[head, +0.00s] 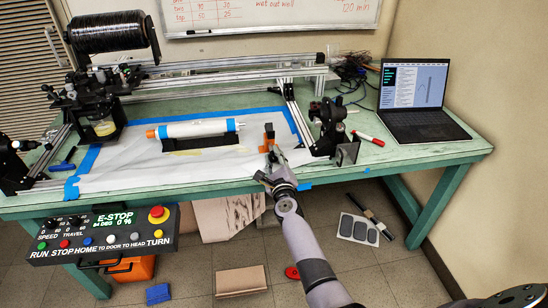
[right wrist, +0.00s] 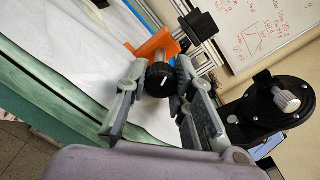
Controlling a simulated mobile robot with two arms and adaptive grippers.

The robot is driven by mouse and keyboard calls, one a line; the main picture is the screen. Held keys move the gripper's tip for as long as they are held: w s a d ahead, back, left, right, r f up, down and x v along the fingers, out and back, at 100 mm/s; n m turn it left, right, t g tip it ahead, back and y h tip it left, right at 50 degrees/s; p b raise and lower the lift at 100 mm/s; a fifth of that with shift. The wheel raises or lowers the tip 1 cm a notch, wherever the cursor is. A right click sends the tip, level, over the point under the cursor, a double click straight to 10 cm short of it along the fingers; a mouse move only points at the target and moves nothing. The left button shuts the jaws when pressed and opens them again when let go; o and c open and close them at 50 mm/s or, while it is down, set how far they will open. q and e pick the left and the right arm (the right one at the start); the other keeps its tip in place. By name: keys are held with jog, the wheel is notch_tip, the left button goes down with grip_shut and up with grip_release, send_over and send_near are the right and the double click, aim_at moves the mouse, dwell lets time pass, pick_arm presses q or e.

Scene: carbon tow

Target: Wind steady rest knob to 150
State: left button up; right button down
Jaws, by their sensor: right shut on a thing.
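The steady rest (head: 269,132) is an orange and black piece standing on the white sheet near the front edge of the bench. In the right wrist view its orange part (right wrist: 152,50) shows behind a round black knob (right wrist: 158,80) with a white pointer line. My right gripper (head: 271,168) reaches the steady rest from the front. In the wrist view its two fingers (right wrist: 160,92) are closed on either side of the knob. No 150 mark or scale can be read. My left gripper is not in view.
A white tube (head: 195,128) with orange and blue ends lies on a black cradle. A black end unit (head: 328,130), a red marker (head: 368,138) and a laptop (head: 415,95) are to the right. The control panel (head: 105,233) reads E-STOP, 0 %.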

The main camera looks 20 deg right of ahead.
jog(key=n, duration=0.3)
jog(key=shift+n+p, duration=0.4)
jog(key=n, duration=0.3)
jog(key=shift+r+n+p, duration=0.1)
jog(key=shift+n+p, duration=0.2)
jog(key=shift+p, duration=0.1)
jog(key=n+p, duration=0.1)
jog(key=n, duration=0.2)
jog(key=shift+n, duration=0.3)
jog(key=n+p, duration=0.1)
jog(key=n, duration=0.2)
jog(key=shift+n, duration=0.3)
jog(key=n+p, duration=0.1)
jog(key=n, duration=0.4)
jog(key=shift+r, duration=0.1)
jog(key=shift+n+p, duration=0.55)
jog(key=shift+n, duration=1.85)
jog(key=c, duration=1.3)
grip_release()
jog(key=shift+c, duration=0.2)
